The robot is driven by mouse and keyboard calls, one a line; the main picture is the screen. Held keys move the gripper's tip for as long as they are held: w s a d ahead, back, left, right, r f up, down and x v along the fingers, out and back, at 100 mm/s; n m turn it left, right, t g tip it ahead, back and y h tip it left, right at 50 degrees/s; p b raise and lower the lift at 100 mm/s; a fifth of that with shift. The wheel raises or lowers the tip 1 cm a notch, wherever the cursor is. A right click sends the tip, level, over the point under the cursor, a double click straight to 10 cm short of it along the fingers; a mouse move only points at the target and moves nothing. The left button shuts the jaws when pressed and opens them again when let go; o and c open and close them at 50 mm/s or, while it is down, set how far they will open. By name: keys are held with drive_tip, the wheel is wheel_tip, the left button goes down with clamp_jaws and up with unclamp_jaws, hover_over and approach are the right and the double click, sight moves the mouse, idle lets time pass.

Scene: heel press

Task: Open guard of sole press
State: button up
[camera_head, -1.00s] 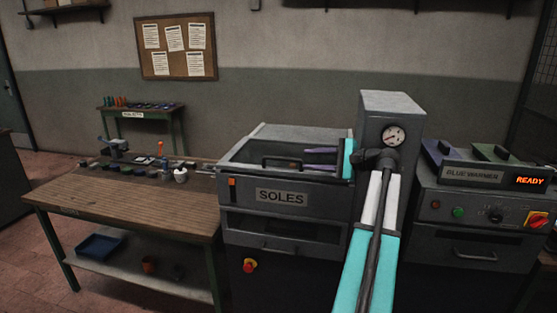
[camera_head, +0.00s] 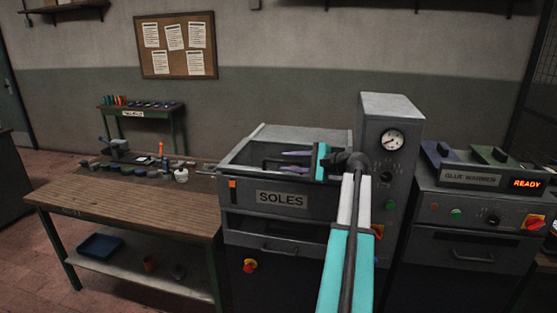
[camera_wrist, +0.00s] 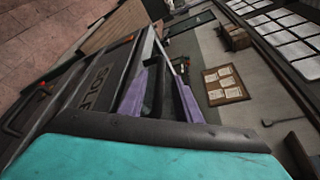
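The sole press (camera_head: 243,222), labelled SOLES, stands in the middle of the head view. Its guard (camera_head: 237,158) is a dark frame with a clear pane, lying lowered over the press top. A dark bar handle (camera_head: 270,163) sits on the guard's front. My gripper (camera_head: 283,158) points left, with its fingers at the handle's height. In the wrist view, the two purple fingers of my gripper (camera_wrist: 159,72) are spread apart, with the press front (camera_wrist: 75,100) to their left. I cannot tell whether the handle lies between the fingers.
A wooden workbench (camera_head: 130,205) with small tools stands left of the press. A grey column with a gauge (camera_head: 392,140) rises close behind my arm. The glue warmer (camera_head: 472,178), showing READY, stands at the right. A red knob (camera_head: 249,266) sits low on the press.

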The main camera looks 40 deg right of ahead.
sight(284, 161)
drive_tip(key=shift+p+x, duration=0.6)
drive_tip(key=shift+x, duration=1.9)
clamp_jaws()
drive_tip(key=shift+d, duration=0.15)
